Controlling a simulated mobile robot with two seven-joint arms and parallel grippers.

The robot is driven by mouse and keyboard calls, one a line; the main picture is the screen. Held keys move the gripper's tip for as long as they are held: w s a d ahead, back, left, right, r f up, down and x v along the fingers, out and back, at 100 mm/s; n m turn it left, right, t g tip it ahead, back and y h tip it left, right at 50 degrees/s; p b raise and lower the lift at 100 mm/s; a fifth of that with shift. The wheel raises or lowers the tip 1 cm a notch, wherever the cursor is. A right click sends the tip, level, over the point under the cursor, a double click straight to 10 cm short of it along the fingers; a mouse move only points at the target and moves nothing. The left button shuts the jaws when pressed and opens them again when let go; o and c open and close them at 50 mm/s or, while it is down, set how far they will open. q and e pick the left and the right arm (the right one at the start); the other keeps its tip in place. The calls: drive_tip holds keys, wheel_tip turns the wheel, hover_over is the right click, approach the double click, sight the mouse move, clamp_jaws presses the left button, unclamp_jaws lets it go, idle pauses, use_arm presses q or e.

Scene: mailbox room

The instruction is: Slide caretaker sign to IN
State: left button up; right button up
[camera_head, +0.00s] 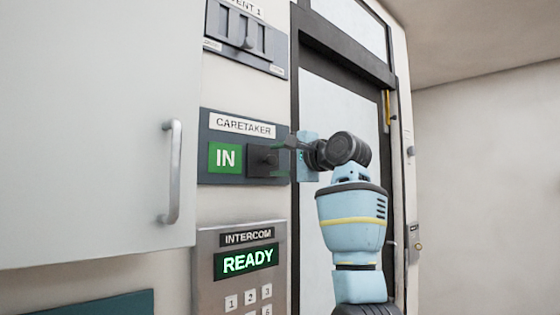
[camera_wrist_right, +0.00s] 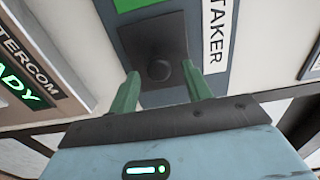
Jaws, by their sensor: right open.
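The caretaker sign (camera_head: 205,172) is a dark blue-grey plate on the wall, labelled CARETAKER. A green IN panel (camera_head: 225,158) shows on its left half. The dark slider (camera_head: 262,161) with a round knob covers the right half. In the right wrist view the slider (camera_wrist_right: 150,30) and its knob (camera_wrist_right: 159,70) face the gripper, with a bit of green above. My right gripper (camera_head: 280,160) is open at the slider's right side. Its green fingers (camera_wrist_right: 158,88) stand on either side of the knob in the wrist view; I cannot tell whether they touch it. My left gripper is not in view.
Below the sign is an intercom panel (camera_head: 211,262) reading READY, with a keypad. A switch panel (camera_head: 243,35) is above. A pale cabinet door with a metal handle (camera_head: 172,172) stands at left. A dark-framed glass door (camera_head: 341,95) is behind my right arm.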

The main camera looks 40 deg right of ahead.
drive_tip(key=shift+s, duration=0.1)
drive_tip(key=s, duration=0.7)
drive_tip(key=shift+s+d, duration=0.3)
drive_tip(key=shift+d, duration=0.05)
